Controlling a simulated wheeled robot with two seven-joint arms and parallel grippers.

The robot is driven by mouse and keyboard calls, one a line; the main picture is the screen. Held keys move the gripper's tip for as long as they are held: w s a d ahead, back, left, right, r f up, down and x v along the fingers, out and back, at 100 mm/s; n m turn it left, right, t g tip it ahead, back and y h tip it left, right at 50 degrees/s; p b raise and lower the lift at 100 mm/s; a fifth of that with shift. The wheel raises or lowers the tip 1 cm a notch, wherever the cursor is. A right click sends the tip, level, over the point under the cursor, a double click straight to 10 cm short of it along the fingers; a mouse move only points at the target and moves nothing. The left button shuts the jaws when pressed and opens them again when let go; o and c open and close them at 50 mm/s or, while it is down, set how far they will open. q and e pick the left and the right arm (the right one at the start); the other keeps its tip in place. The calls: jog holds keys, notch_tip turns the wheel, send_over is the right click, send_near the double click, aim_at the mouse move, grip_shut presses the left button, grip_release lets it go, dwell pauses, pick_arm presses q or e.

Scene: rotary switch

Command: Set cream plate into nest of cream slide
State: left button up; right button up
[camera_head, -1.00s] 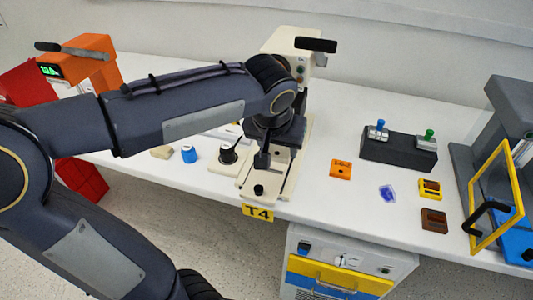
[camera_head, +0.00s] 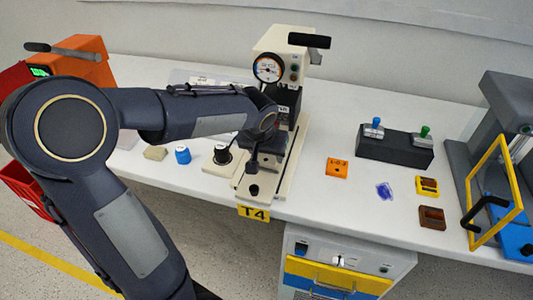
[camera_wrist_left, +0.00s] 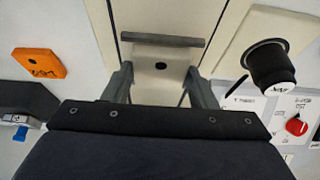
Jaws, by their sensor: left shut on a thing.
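The cream slide (camera_head: 245,190) lies along the front of the cream machine labelled T4, with a black knob at its front end. It also shows in the left wrist view (camera_wrist_left: 163,12). My left gripper (camera_wrist_left: 160,72) is over the slide, fingers pointing down. It is shut on the cream plate (camera_wrist_left: 147,60), a pale piece with a dark round spot. A dark grey bar (camera_wrist_left: 163,40) crosses just beyond it. In the head view my wrist hides the plate and the nest. I cannot tell whether the plate touches the nest. My right gripper is not in view.
The cream machine (camera_head: 285,45) with its gauge stands behind. Left of the slide are a black post (camera_head: 222,155) and a blue cylinder (camera_head: 182,155). An orange plate (camera_head: 337,168) and a black switch box (camera_head: 395,148) lie right. A yellow-framed guard (camera_head: 494,195) stands far right.

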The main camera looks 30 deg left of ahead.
pick_arm(q)
jog(key=shift+f, duration=0.15)
jog(key=o, duration=1)
jog(key=shift+c, duration=0.2)
